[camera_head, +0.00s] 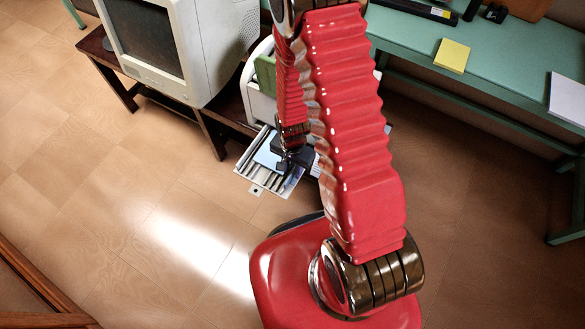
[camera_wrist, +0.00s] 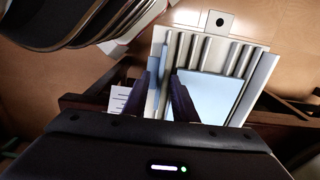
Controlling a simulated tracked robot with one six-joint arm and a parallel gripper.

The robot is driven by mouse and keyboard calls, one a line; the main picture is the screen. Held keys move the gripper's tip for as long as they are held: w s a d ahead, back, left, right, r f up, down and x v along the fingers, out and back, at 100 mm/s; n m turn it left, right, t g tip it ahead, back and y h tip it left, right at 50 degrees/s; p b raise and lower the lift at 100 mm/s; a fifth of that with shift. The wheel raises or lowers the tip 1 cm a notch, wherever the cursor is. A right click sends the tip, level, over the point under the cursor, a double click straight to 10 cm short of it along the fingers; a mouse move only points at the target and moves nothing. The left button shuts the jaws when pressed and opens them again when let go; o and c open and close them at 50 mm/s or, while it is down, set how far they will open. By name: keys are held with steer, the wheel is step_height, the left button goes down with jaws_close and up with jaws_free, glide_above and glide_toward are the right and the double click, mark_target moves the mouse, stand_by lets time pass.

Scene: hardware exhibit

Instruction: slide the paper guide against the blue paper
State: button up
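The grey ribbed paper tray (camera_wrist: 190,50) fills the upper middle of the wrist view. In the head view the tray (camera_head: 254,187) juts out low beside the monitor stand. The blue paper (camera_wrist: 212,97) lies on it, right of my fingers; it also shows in the head view (camera_head: 266,154). My gripper (camera_wrist: 163,74) is over the tray's left part, its two dark fingers apart. A narrow pale strip, perhaps the paper guide, shows between them; I cannot tell whether they touch it. In the head view my gripper (camera_head: 290,160) is small and dark above the tray.
A white printer-like housing (camera_head: 258,98) stands behind the tray, and a CRT monitor (camera_head: 180,45) on a dark stand is at left. A green desk (camera_head: 490,62) with a yellow notepad (camera_head: 452,55) is at right. The floor in front is clear.

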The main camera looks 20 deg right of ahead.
steer(key=shift+c, duration=0.5)
jaws_close()
stand_by(0.9)
